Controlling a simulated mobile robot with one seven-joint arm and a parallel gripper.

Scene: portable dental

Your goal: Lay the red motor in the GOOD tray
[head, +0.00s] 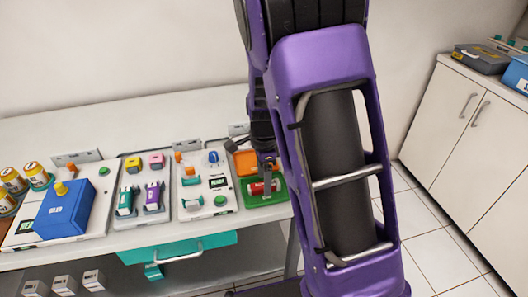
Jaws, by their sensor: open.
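The red motor (257,188), a small red cylinder with a pale end, lies on its side within the outline of the green tray (279,197). An orange tray (243,158) sits just behind the green one. No GOOD label is readable on either tray. My gripper (268,175) points down right over the motor with its jaws open. The fingers are small and dark here, and I cannot tell whether they touch the motor. My arm hides part of the area to the right of the trays.
Left of the trays on the white bench stand a panel with a green button (220,201), a board with green and purple devices (153,196), a blue box (65,210) and several cans. A teal drawer (180,248) hangs below the bench. Cabinets stand at right.

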